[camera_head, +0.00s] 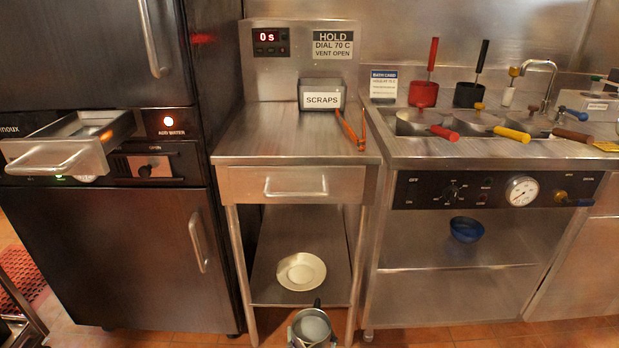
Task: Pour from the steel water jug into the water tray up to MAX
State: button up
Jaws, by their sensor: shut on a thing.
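The water tray (62,157) is a steel drawer with a bar handle, pulled out from the dark cabinet at the left. Its inside is mostly hidden by its front wall, so I cannot read its water level or a MAX mark. A round steel vessel with a pale top, which looks like the water jug (312,327), is cut off by the bottom edge at the centre. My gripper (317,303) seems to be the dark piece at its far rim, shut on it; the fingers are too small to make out. The jug looks upright and is well to the right of the tray.
A steel table (290,145) holds a scraps box (321,95) and orange tongs (351,128). A plate (301,271) lies on its lower shelf. A fryer-like counter (480,150) stands at the right.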

jog(key=f+m+h, duration=0.1)
jog(key=f, duration=0.1)
jog(key=s+f+m+h, duration=0.1)
jog(key=f+h, duration=0.1)
jog(key=f, duration=0.1)
jog(key=shift+s+a+f, duration=0.1)
jog(key=shift+s+f, duration=0.1)
jog(key=d, duration=0.6)
jog(key=shift+d, duration=0.3)
